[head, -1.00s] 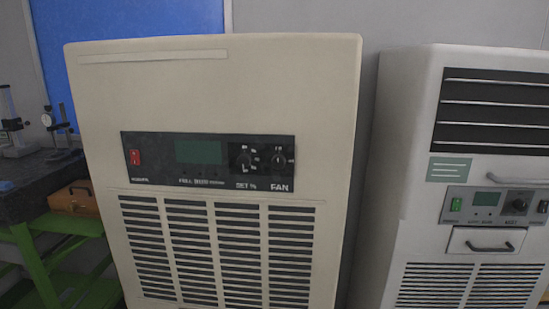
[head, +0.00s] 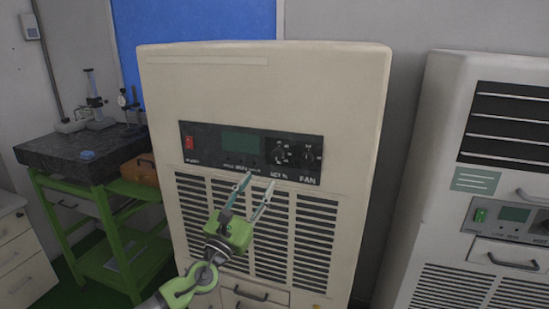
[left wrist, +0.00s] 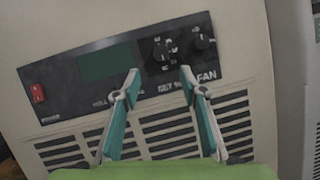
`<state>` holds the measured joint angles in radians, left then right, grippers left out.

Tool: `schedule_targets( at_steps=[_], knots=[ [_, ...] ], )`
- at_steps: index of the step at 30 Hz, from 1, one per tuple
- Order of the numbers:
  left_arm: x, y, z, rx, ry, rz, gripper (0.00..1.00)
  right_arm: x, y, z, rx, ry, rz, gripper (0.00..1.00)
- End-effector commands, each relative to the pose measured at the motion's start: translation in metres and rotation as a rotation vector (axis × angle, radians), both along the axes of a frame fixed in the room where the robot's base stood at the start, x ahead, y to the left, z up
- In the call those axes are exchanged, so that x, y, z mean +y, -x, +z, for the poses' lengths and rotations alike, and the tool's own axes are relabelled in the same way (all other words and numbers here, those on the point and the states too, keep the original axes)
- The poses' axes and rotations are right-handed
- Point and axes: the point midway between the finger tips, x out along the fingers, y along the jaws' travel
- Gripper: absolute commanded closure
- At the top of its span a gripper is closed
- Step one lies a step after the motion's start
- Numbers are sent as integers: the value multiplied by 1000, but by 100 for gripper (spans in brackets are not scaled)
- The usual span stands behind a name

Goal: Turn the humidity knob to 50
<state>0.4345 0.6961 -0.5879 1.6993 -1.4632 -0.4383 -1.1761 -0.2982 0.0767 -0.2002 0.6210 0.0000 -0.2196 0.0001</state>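The beige humidity machine (head: 330,90) stands in the middle of the head view. Its black control panel (head: 205,142) has a red switch, a dark green display and two round black knobs. The left knob, labelled SET % (head: 281,153), is the humidity knob; it also shows in the left wrist view (left wrist: 160,50). The FAN knob (head: 310,155) sits to its right. My left gripper (head: 257,180) is open and empty, below the panel in front of the vents. In the left wrist view its fingertips (left wrist: 159,73) lie apart, below and either side of the SET % knob. The knob's setting is too small to read. My right gripper is out of view.
A second white machine (head: 437,130) stands to the right with a gap between. A green bench with a dark stone top (head: 70,150) and instruments stands at left. A white drawer cabinet (head: 22,255) is at the far left edge.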

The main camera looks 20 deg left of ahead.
Motion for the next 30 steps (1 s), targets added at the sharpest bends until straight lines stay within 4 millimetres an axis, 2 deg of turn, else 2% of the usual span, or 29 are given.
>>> schedule_targets(
  at_steps=[1, 6, 15, 21, 29, 30],
  knots=[
    [-2, -11, 10, -3, 0, 1, 61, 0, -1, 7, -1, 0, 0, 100],
    [-7, -42, 21, -2, 1, 0, 61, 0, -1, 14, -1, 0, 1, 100],
    [-14, -80, 33, 1, 1, 0, 61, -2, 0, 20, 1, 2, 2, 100],
    [-16, -89, 36, 2, 1, -1, 61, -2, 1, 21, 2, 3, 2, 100],
    [-16, -90, 36, 2, 1, -1, 61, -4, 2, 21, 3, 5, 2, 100],
    [-16, -90, 36, 2, 1, -1, 66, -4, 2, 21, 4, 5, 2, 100]
  ],
)
